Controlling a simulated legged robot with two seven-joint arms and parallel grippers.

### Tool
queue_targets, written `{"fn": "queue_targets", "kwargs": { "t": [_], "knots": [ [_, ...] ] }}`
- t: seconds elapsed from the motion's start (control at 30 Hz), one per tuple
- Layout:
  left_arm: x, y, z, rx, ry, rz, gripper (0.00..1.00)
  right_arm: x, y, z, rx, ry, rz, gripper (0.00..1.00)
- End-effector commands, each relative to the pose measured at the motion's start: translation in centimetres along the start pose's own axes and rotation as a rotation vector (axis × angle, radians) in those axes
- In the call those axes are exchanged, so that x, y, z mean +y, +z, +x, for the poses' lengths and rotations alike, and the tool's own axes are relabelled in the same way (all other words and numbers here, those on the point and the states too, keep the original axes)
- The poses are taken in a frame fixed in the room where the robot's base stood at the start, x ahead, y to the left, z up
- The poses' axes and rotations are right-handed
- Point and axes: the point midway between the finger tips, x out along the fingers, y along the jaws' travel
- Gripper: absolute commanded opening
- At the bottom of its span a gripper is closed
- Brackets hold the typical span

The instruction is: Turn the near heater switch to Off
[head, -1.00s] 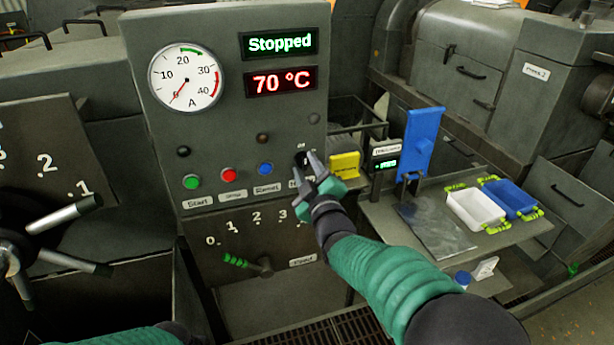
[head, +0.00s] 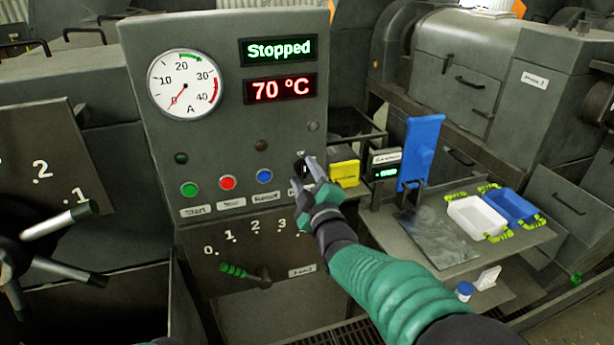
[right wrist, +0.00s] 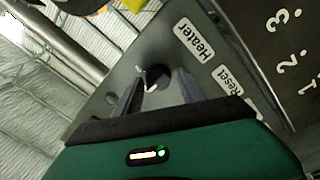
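The near heater switch is a black knob on the grey control panel (head: 220,130). My left gripper is out of view.
Red (head: 228,183) and blue (head: 264,177) buttons are left of the switch. A green-handled lever (head: 235,271) is below. The display (head: 280,89) reads 70 °C; the one above reads Stopped. A yellow box (head: 345,173) and white tray (head: 474,217) are to the right.

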Motion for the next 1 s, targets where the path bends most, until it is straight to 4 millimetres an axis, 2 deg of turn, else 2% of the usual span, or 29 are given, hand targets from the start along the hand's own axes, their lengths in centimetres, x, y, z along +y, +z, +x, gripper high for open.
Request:
{"fn": "queue_targets", "kwargs": {
  "t": [0.33, 0.47, 0.57, 0.8, 1.0],
  "knots": [
    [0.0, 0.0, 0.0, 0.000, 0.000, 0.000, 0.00, 0.1, 0.1, -0.1, -0.001, 0.002, 0.002, 0.56],
    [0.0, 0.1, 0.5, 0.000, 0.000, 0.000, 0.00, 0.0, 0.1, -1.3, -0.001, 0.003, 0.003, 0.56],
    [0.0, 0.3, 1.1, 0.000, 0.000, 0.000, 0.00, -0.1, 0.1, -3.6, -0.001, 0.003, 0.003, 0.56],
    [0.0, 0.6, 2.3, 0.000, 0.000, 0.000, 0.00, -0.2, 0.1, -10.7, 0.000, 0.002, 0.004, 0.56],
    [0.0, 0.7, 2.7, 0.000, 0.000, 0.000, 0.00, -0.2, 0.0, -15.2, -0.001, 0.002, 0.003, 0.56]
  ]
}}
